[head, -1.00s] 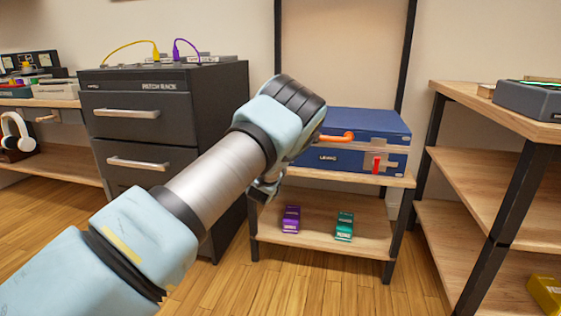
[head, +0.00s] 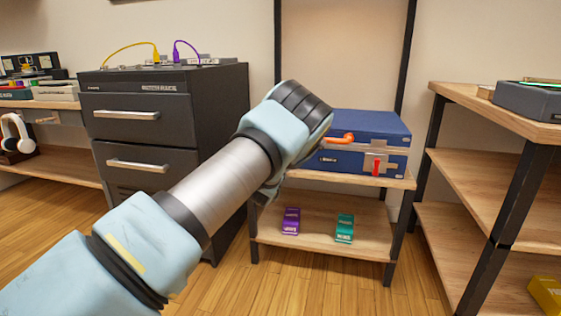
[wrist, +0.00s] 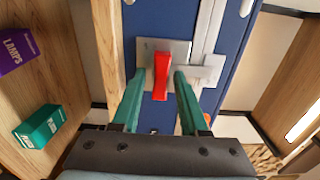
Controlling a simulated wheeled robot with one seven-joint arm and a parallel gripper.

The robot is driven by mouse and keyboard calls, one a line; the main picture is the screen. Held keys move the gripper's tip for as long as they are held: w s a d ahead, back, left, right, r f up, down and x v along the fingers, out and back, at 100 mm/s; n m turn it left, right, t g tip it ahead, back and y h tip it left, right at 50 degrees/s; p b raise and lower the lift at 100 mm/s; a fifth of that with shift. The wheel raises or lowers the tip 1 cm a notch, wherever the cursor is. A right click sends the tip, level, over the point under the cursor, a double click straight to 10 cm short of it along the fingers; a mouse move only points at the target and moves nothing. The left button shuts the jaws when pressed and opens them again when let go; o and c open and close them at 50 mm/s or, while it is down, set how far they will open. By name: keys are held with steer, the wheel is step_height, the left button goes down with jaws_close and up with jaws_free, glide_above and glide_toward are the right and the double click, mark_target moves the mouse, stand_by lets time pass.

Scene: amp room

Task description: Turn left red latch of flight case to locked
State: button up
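The blue flight case (head: 372,122) stands on the upper board of the small shelf. Its right red latch (head: 376,167) points up and down. The left red latch (wrist: 161,75) shows in the wrist view on a grey metal plate, its lever lying along the length of the case. My gripper (wrist: 160,85) is open, its two green fingers on either side of this lever with gaps showing. I cannot tell how deep the tips reach. In the head view my arm hides the fingers and the left latch.
An orange handle (head: 338,139) sticks out from the case front. Purple (head: 291,221) and teal (head: 344,228) boxes lie on the lower board (head: 318,240). A dark drawer cabinet (head: 165,130) stands to the left, a wooden shelf unit (head: 490,190) to the right.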

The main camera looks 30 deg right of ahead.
steer(key=shift+o, duration=0.8)
steer(key=p+v, duration=0.2)
steer(key=v, duration=0.8)
steer(key=shift+s+a, duration=0.3)
